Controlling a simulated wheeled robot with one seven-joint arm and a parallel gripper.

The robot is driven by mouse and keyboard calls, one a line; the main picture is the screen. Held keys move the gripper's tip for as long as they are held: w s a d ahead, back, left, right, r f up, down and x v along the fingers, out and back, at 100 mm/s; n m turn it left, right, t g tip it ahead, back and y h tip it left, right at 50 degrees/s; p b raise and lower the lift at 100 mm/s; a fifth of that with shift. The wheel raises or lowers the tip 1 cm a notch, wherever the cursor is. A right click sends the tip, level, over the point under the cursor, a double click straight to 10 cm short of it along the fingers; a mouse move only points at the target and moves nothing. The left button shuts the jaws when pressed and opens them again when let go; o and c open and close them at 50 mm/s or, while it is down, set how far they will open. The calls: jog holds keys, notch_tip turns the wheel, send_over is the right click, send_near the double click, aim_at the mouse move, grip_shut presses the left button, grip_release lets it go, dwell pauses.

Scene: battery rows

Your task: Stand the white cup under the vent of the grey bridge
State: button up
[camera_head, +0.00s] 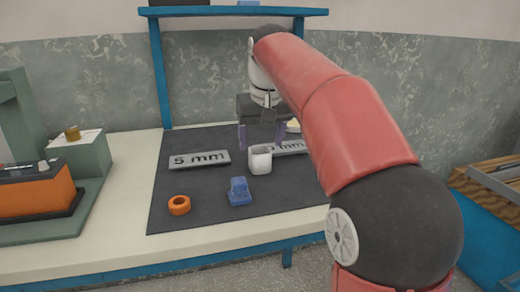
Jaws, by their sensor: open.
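The white cup (260,161) stands upright on the dark mat, near its middle. My gripper (261,140) points down with its purple fingers apart, just above or behind the cup. I cannot tell whether the fingers touch the cup; nothing shows held between them. I cannot make out a grey bridge or its vent; my red arm hides the right part of the bench.
The dark mat (178,214) bears a "5 mm" plate (200,160), a second plate (290,147) partly hidden, an orange ring (179,205) and a blue block (239,192). A blue overhead shelf (230,11) spans the bench. A green-grey machine (84,156) stands left.

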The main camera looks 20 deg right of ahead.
aim_at(260, 156)
jog(key=shift+o, duration=0.4)
jog(key=p+v, duration=0.1)
jog(key=v, duration=0.4)
jog(key=shift+r, duration=0.25)
jog(key=shift+t, duration=0.6)
jog(key=b+x, duration=0.3)
jog(key=s+b+x, duration=0.1)
jog(key=b+x, duration=0.6)
jog(key=x, duration=0.1)
jog(key=shift+s+f, duration=0.1)
jog(key=shift+f, duration=0.3)
jog(key=c, duration=1.1)
jog(key=shift+r, duration=0.15)
